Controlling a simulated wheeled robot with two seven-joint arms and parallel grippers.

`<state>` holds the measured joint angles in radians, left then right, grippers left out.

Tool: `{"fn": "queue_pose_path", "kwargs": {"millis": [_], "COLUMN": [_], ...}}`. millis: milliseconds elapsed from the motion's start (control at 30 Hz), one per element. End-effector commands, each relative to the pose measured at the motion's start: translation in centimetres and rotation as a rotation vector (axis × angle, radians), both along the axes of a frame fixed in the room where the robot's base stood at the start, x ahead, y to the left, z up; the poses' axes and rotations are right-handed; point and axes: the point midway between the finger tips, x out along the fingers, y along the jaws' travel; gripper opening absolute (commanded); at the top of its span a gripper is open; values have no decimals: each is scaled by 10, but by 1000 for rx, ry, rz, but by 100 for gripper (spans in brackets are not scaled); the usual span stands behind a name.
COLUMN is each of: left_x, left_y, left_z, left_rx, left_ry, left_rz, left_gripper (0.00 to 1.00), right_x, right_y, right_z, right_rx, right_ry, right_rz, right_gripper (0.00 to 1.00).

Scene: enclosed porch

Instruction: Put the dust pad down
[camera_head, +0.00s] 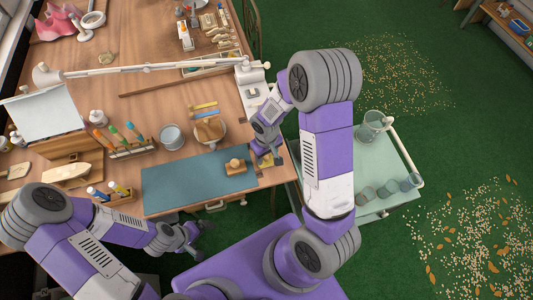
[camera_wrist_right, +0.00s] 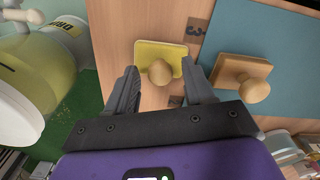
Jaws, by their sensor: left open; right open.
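The dust pad looks to be the yellow square pad with a round wooden knob (camera_wrist_right: 150,50) in the right wrist view. It lies flat on the bare wood at the table's right front part, and in the head view my right gripper mostly covers it. My right gripper (camera_wrist_right: 160,68) is open, its fingers on either side of the knob with gaps showing. In the head view my right gripper (camera_head: 266,155) is at the right end of the blue mat. My left gripper (camera_head: 197,238) is open and empty by the table's front edge.
A wooden block with a knob (camera_head: 236,166) stands on the blue mat (camera_head: 180,185), left of the pad. A tin (camera_head: 171,137), a bowl (camera_head: 210,132) and a pen rack (camera_head: 131,149) stand behind the mat. A green-topped cart (camera_head: 370,165) with glass jars is at right.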

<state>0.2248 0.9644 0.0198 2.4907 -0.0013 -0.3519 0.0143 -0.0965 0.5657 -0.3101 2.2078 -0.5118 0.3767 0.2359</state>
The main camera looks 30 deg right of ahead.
Motion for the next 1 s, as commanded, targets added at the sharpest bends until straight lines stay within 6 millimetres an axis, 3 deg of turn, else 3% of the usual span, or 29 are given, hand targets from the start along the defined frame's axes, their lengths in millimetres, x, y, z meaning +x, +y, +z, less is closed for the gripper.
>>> {"fn": "queue_pose_path", "kwargs": {"millis": [167,633,800,1000], "left_x": [0,0,0,0], "left_y": [0,0,0,0], "left_z": [6,29,32,32], "left_rx": [0,0,0,0], "left_ry": [0,0,0,0], "left_rz": [0,0,0,0], "left_gripper": [96,96,96,96], "right_x": [1,1,0,0], "right_y": [0,0,0,0], "right_z": [12,106,121,124], "right_rx": [0,0,0,0], "right_ry": [-3,-4,-2,1], "right_rz": [-1,-1,1,1], "right_gripper": [53,53,53,53]}}
